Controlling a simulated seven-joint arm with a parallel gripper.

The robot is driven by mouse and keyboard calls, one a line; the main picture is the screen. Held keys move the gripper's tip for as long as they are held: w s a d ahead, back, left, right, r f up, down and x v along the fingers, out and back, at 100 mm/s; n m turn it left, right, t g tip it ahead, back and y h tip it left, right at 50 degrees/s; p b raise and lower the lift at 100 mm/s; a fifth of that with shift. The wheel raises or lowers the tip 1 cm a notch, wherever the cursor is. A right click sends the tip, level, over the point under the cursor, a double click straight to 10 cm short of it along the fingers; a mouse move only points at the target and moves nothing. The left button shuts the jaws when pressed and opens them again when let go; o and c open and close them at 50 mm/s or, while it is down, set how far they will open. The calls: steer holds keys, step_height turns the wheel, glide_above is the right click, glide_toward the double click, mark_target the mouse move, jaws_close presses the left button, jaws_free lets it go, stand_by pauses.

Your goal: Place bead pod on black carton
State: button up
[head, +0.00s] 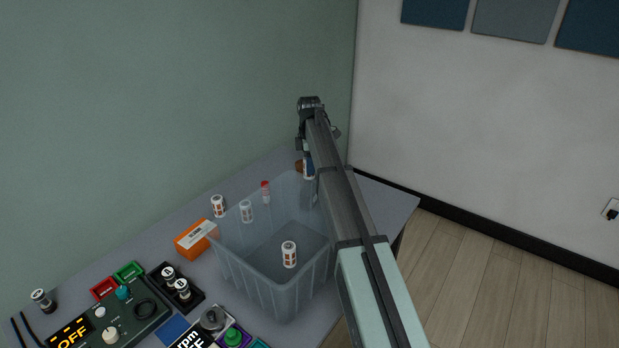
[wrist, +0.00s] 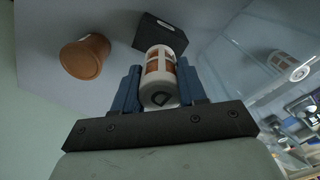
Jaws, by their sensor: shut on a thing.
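My gripper (wrist: 158,90) is shut on a white pod with orange-brown windows (wrist: 160,66), held between its blue fingers with one end cap toward the wrist camera. The black carton (wrist: 151,31) lies just beyond the pod in the wrist view, and the pod's far end overlaps its near edge there. I cannot tell whether they touch. In the head view my gripper (head: 308,168) is at the back of the table, beyond the clear bin, partly hidden by my arm. The held pod and black carton cannot be made out there.
A brown cup (wrist: 86,57) stands left of the carton in the wrist view. The clear bin (head: 270,292) has a similar pod (head: 289,254) inside. Another pod (head: 218,206) stands near an orange box (head: 194,239). A control box (head: 125,325) and black holder (head: 190,303) are at front left.

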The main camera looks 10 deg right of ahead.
steer(key=shift+f, duration=2.5)
steer(key=shift+f, duration=0.15)
steer(key=o, duration=1.1)
step_height(320, 180, up, 12)
steer(key=shift+r, duration=0.15)
